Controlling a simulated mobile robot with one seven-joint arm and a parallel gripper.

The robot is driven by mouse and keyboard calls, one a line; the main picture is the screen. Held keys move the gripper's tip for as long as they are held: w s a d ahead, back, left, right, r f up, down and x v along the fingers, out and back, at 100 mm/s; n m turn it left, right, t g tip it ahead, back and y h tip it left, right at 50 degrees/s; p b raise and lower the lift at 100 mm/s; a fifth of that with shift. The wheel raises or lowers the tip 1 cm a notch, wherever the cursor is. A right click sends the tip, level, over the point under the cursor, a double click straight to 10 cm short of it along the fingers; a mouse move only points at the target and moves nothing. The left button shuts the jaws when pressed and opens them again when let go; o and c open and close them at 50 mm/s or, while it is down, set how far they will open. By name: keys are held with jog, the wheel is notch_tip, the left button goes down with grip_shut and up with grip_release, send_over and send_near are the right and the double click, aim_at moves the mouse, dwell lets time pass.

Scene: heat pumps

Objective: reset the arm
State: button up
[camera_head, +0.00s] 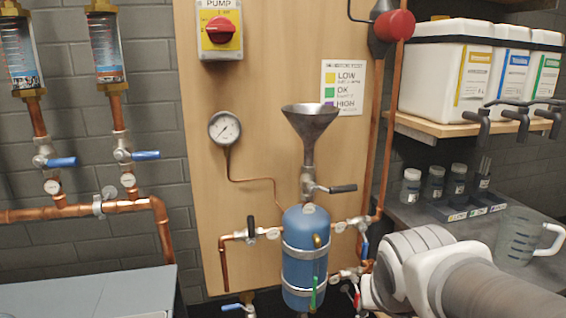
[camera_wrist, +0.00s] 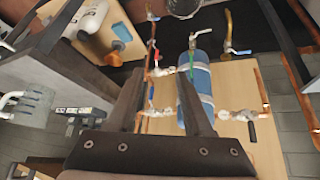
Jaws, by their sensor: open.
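My arm (camera_head: 440,275) reaches in from the lower right in the head view, in front of the copper pipes right of the blue tank (camera_head: 305,240). My gripper cannot be made out in the head view. In the wrist view my gripper (camera_wrist: 160,85) shows as two dark fingers spread apart with nothing held between them. Beyond the fingers in that view are copper pipes, valves and the blue tank (camera_wrist: 204,75), which the right finger partly overlaps. I cannot tell how far the fingers are from them.
A metal funnel (camera_head: 310,122) stands above the tank, before a wooden panel (camera_head: 260,80) with a gauge (camera_head: 225,128) and a red pump switch (camera_head: 220,30). At right are a shelf with white canisters (camera_head: 440,75), small jars (camera_head: 433,183) and a clear jug (camera_head: 518,236).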

jog(key=s+a+r+n+y+b, duration=0.1)
jog(key=s+a+r+n+y, duration=0.1)
jog(key=s, duration=0.7)
notch_tip(320, 180, up, 22)
jog(key=w+p, duration=0.1)
jog(key=p, duration=2.1)
jog(key=shift+f+h, duration=0.2)
jog(key=shift+h, duration=0.1)
jog(key=shift+a, duration=0.1)
